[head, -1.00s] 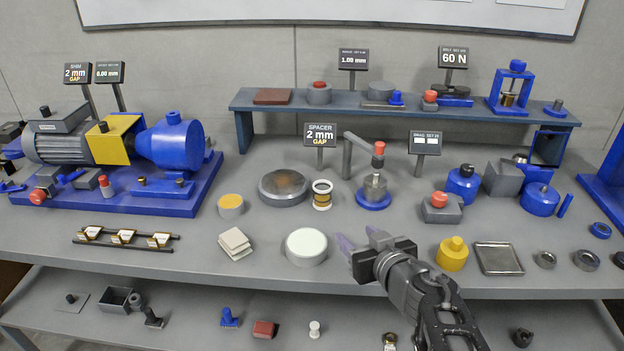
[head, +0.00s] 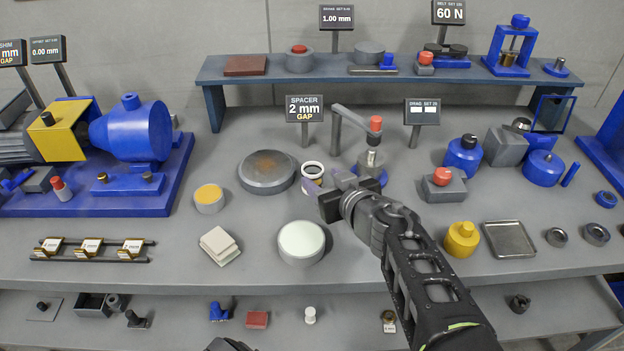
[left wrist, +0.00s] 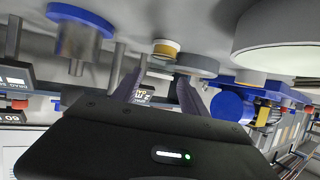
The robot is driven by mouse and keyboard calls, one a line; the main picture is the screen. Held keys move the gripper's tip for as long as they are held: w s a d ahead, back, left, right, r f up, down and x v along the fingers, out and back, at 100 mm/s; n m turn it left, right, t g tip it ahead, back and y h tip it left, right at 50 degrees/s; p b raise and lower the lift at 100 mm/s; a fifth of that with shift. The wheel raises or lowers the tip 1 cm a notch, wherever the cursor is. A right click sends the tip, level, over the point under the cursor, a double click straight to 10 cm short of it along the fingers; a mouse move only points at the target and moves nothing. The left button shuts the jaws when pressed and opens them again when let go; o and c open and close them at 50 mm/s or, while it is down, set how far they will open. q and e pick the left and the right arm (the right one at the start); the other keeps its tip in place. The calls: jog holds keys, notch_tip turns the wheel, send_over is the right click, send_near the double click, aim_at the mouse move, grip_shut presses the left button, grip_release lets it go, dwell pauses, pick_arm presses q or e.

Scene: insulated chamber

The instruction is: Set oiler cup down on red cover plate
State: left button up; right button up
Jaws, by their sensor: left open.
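The small cup with a white rim and brass-coloured band, which I take as the oiler cup (head: 313,168), stands upright on the bench beside the big round grey disc. My left gripper (head: 332,186) is open and empty just in front of it, partly hiding its lower part. In the left wrist view the oiler cup (left wrist: 166,48) shows upside down beyond the gap between the open fingers (left wrist: 160,85), apart from them. A flat brownish-red plate, which I take as the red cover plate (head: 247,65), lies on the raised back shelf at its left end, with nothing on it.
The round grey disc (head: 267,171) stands left of the cup. A post with a red-knobbed arm (head: 375,124) stands right, by my gripper. The spacer sign (head: 304,108) stands behind the cup. A pale round pad (head: 302,242) lies in front.

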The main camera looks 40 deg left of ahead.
aim_at(317, 177)
pick_arm(q)
jog(key=shift+w+a+f, duration=0.25)
jog(key=shift+a, duration=0.15)
jog(key=x, duration=0.5)
jog(key=shift+a+f, duration=0.1)
jog(key=shift+f, duration=0.1)
jog(key=shift+s, duration=0.1)
jog(key=shift+c, duration=0.3)
grip_shut()
dwell(0.3)
